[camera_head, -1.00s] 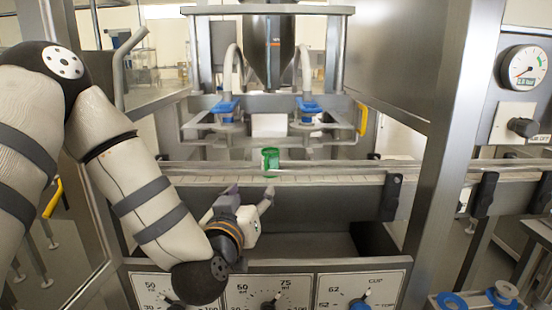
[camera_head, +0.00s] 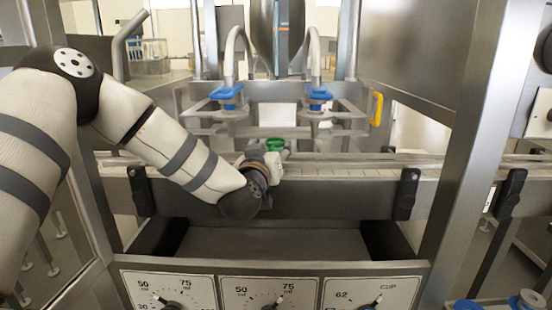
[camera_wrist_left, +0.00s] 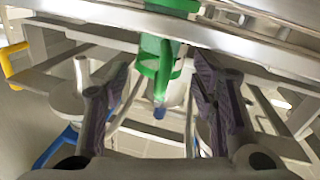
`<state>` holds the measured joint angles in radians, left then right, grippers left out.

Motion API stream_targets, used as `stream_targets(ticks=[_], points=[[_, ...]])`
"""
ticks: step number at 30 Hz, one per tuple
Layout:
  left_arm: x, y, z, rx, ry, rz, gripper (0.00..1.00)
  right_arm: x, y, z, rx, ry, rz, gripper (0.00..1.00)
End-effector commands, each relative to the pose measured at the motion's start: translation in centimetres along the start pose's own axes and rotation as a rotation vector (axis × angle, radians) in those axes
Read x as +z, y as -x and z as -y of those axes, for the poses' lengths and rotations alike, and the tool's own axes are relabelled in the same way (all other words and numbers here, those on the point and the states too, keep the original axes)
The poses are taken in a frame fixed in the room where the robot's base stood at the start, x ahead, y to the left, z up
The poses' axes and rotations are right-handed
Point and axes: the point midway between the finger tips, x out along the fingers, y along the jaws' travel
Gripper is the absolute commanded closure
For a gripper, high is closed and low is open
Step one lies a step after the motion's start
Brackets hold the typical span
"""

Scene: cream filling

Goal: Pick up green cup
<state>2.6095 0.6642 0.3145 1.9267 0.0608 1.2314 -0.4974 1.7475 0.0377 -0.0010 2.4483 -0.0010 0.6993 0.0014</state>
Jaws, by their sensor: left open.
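The green cup (camera_head: 275,143) stands on the conveyor in the middle of the head view. My left gripper (camera_head: 270,155) is right at the near side of the cup and partly hides it. In the left wrist view, the cup (camera_wrist_left: 156,62) shows beyond and between the two spread fingers of the left gripper (camera_wrist_left: 161,80). Gaps show on both sides of the cup, and the fingers are not closed on it. My right gripper is not in view.
The conveyor rail (camera_head: 345,180) runs across the front of the machine. Two blue-collared filling nozzles (camera_head: 319,95) stand behind the cup. A panel of dials (camera_head: 265,297) is below, and steel posts (camera_head: 490,130) stand at the sides.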

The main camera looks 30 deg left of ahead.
Motion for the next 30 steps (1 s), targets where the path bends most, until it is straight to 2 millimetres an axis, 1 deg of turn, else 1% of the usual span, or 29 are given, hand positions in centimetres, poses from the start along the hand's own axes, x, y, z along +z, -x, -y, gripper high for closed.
stream_targets(ticks=[3, 4, 5, 6, 8, 9, 11, 23, 26, 30], points=[[-0.2, 0.1, 0.0, 0.001, 0.001, -0.002, 0.47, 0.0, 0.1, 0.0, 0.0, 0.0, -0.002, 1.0], [-0.2, 0.1, 0.0, 0.001, 0.001, -0.002, 0.5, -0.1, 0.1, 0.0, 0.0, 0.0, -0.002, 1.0], [-0.2, 0.1, 0.0, 0.001, 0.001, -0.002, 0.56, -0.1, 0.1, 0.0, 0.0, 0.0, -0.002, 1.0], [-0.2, 0.1, 0.0, 0.001, 0.001, -0.002, 0.66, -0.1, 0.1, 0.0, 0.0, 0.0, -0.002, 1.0], [-0.2, 0.1, 0.0, 0.001, 0.001, -0.002, 0.79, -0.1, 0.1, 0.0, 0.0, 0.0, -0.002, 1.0], [-0.2, 0.1, 0.0, 0.001, 0.001, -0.002, 0.88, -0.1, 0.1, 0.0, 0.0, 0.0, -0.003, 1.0], [-0.1, 0.1, 0.0, 0.001, 0.001, -0.001, 1.0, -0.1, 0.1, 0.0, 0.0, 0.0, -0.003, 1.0], [-0.1, 0.1, 0.0, -0.001, 0.0, 0.001, 1.0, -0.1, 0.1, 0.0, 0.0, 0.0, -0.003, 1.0], [-1.7, 0.1, -0.3, 0.0, 0.001, -0.005, 1.0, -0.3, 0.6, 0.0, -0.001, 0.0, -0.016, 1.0], [-6.0, 0.2, -1.1, 0.003, 0.004, -0.015, 1.0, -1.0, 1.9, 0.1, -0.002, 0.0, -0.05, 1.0]])
